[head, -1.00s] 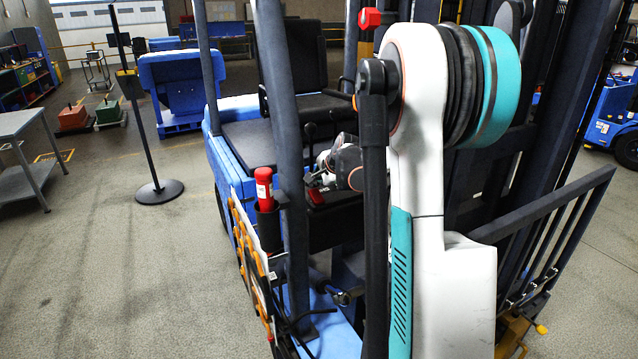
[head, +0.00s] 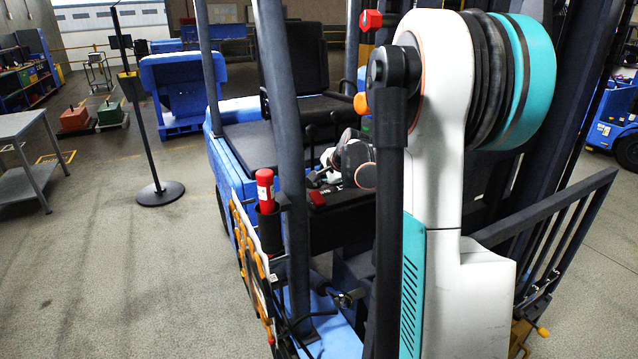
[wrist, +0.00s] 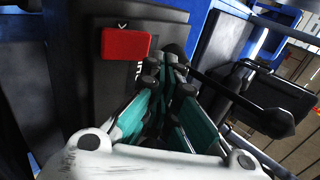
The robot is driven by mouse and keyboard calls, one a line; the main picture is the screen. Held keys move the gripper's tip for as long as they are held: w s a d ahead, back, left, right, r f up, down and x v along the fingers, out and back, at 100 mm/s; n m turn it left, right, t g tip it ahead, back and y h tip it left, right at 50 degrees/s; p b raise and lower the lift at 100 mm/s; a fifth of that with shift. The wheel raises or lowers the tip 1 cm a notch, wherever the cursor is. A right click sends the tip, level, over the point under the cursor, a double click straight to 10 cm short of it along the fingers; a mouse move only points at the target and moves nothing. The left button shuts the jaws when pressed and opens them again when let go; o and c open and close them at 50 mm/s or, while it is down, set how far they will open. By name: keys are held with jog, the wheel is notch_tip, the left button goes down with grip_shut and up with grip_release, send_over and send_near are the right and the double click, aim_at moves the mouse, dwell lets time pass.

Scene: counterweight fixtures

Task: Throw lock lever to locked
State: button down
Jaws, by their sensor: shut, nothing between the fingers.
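A red block-shaped grip (wrist: 126,43) sits on a dark panel (wrist: 100,85) with partly hidden white lettering. It also shows small on the truck's console in the head view (head: 317,199). A black rod lever with a dark knob (wrist: 277,122) runs to the right of it in the wrist view. I cannot tell for sure which of these is the lock lever. My gripper (wrist: 166,62) is shut and empty, its tips just right of and below the red grip, near the black rod's upper end. Whether it touches the rod is unclear. In the head view, my arm partly hides the console.
A blue forklift (head: 235,150) with a black seat (head: 293,60) fills the middle. Its dark post (head: 285,150) stands close to my arm. A red-topped cylinder (head: 265,188) is at its side. A stanchion (head: 160,192) and grey table (head: 15,125) stand left; floor between is clear.

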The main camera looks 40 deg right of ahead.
jog(key=v, duration=0.8)
jog(key=shift+s+r, duration=0.25)
jog(key=shift+s, duration=0.05)
jog(key=shift+a, duration=0.1)
